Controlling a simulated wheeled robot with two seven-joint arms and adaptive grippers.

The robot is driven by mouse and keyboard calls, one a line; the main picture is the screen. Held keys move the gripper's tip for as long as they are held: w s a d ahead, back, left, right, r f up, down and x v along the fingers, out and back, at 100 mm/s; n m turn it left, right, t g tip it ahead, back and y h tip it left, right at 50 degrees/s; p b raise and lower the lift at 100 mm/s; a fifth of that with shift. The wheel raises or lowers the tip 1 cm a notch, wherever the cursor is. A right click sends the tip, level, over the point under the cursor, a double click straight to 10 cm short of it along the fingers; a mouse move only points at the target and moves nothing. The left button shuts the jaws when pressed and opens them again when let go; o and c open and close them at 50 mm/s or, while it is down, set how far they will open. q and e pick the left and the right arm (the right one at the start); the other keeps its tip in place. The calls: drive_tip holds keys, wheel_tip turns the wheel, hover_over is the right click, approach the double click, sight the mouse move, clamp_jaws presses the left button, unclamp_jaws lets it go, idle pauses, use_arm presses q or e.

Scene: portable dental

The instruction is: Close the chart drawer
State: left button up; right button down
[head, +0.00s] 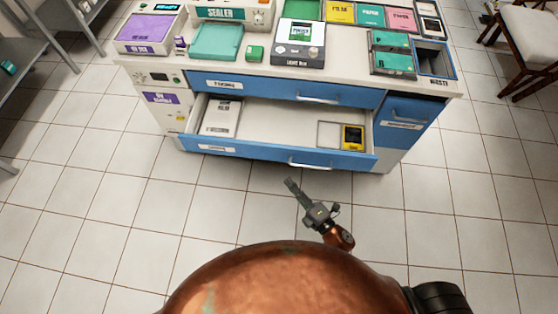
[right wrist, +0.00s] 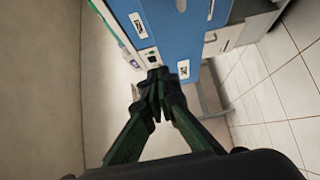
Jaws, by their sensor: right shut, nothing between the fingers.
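The lower blue-fronted drawer (head: 270,158) of the cabinet stands pulled out, its white inside showing; its label is too small to read, so I cannot confirm it is the chart drawer. It has a silver bar handle (head: 311,165). My right gripper (head: 290,184) is in front of the drawer front, below and left of the handle, and appears apart from it. It is shut and empty. In the right wrist view the closed fingertips (right wrist: 157,76) point toward blue panels (right wrist: 187,45). My left gripper is not in view.
Inside the drawer lie a white printed sheet or pad (head: 221,118) at left and a yellow device (head: 353,137) at right. The drawer above (head: 270,86) is shut. The counter holds several items, including a light box (head: 299,45). The tiled floor in front is clear; a chair (head: 525,45) stands right.

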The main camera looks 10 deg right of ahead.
approach(269, 147)
drive_tip(key=s+a, duration=0.2)
drive_tip(key=s, duration=0.1)
drive_tip(key=w, duration=0.2)
drive_tip(key=w+b, duration=0.1)
drive_tip(key=w, duration=0.1)
drive_tip(key=w+a, duration=0.1)
drive_tip(key=w, duration=0.2)
drive_tip(key=shift+a+f+b, duration=0.1)
drive_tip(key=shift+f+b, duration=0.05)
drive_tip(key=shift+b, duration=0.25)
drive_tip(key=shift+w, duration=0.5)
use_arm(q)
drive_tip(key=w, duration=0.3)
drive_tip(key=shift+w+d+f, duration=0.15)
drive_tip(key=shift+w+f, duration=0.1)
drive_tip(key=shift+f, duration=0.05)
use_arm(e)
drive_tip(key=shift+d, duration=0.2)
